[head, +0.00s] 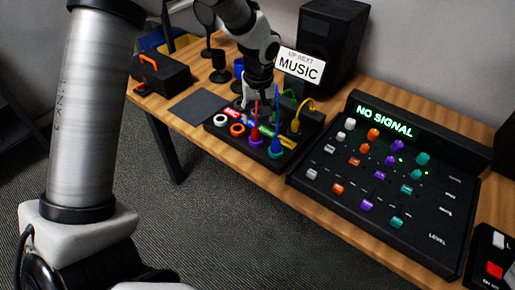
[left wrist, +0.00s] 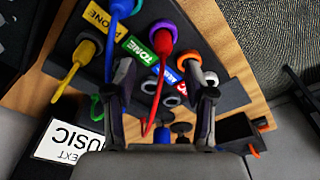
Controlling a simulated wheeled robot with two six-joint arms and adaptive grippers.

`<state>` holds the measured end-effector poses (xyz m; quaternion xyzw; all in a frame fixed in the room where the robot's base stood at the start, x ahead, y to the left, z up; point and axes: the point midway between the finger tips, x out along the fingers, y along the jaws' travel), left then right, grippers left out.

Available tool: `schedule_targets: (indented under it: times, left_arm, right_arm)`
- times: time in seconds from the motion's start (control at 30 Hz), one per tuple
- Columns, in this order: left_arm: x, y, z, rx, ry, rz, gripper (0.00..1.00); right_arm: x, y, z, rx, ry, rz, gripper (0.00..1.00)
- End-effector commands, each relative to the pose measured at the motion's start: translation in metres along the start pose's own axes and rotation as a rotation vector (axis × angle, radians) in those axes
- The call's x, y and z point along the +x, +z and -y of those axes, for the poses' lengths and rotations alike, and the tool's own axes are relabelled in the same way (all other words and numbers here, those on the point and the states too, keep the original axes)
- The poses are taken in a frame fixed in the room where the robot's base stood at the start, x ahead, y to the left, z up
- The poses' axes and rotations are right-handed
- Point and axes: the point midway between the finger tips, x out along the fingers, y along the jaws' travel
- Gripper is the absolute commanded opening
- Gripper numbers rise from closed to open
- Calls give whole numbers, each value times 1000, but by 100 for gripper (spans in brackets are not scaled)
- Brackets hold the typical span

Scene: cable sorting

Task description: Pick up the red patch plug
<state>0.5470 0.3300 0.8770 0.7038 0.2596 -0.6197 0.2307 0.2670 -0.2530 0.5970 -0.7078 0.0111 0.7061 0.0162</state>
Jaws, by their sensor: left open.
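The red patch plug (head: 256,129) stands in the purple-ringed socket of the black patch box (head: 213,131). In the left wrist view the red plug (left wrist: 162,41) shows at upper centre, with its red cable trailing down between the fingers. My left gripper (head: 250,101) is over the box, just behind the red plug in the head view. Its two fingers (left wrist: 162,78) are spread open on either side of the red cable, with nothing gripped. I cannot tell whether a finger touches the plug. My right gripper is not in view.
A blue plug (head: 277,143) stands close beside the red one; a yellow plug (head: 295,126) and a green cable (head: 287,95) are near. White (head: 220,120) and orange (head: 237,129) rings are empty. A mixer (head: 335,188), speaker (head: 330,45) and MUSIC sign (head: 300,66) surround the box.

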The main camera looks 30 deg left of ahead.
Motion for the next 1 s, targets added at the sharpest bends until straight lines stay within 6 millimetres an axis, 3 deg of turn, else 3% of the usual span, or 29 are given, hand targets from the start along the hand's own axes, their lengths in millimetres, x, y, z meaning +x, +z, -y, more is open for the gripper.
schedule_targets:
  times: [0.4,0.67,0.8,0.83,1.0]
  left_arm:
    - [65,2,5,2,-2,5,54]
    - [70,2,5,3,0,3,54]
    - [70,2,5,3,0,3,5]
    - [70,2,5,3,0,3,0]
    - [70,2,5,3,0,4,0]
  right_arm:
    - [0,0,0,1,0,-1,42]
    - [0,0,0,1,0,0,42]
    - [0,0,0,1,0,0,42]
    - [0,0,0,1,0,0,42]
    - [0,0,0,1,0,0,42]
